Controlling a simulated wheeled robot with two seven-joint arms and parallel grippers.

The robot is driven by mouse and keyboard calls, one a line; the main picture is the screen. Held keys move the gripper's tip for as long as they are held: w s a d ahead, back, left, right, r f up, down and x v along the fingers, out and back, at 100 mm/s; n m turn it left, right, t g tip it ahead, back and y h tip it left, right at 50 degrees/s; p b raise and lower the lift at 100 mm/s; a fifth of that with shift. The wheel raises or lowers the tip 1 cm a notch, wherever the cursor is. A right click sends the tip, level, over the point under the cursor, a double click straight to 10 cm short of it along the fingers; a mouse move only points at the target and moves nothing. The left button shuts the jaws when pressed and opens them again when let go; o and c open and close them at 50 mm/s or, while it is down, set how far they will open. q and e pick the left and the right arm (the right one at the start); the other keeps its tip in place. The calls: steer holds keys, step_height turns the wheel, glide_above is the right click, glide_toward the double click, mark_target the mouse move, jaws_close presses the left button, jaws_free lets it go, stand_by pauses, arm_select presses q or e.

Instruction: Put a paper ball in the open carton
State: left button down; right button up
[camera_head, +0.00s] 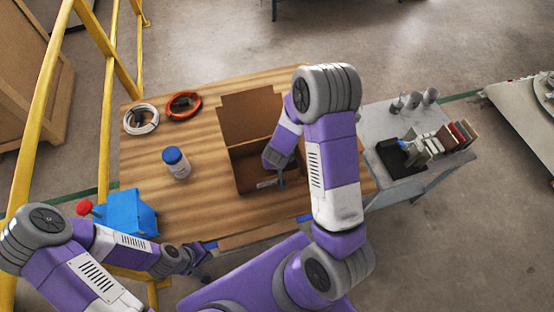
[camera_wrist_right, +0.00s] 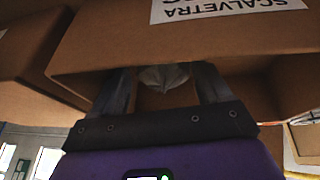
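The open carton (camera_head: 238,177) stands on the wooden table with a flap raised at its far side. My right gripper (camera_head: 274,183) reaches down into the carton's opening from above; my arm hides part of the carton. In the right wrist view, a crumpled whitish paper ball (camera_wrist_right: 164,77) sits between the fingertips of my right gripper (camera_wrist_right: 163,82), which seem to press on both its sides. Brown cardboard (camera_wrist_right: 190,40) with a white printed label is close around the fingers. My left gripper (camera_head: 200,266) is low at the table's near edge, empty as far as shown, its fingers too small to read.
On the table (camera_head: 140,180) are a white cable coil (camera_head: 141,119), an orange coil (camera_head: 184,105), a blue-lidded jar (camera_head: 176,162) and a blue box (camera_head: 128,212). A grey cart (camera_head: 375,125) with cups and a black tray stands right. Yellow rails (camera_head: 105,110) run along the left.

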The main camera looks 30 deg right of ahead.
steer(key=shift+r, duration=0.25)
steer(key=p+v, duration=0.7)
steer(key=v, duration=0.5)
steer(key=shift+r, duration=0.35)
steer(key=shift+s+f, duration=0.1)
steer(key=shift+s, duration=0.05)
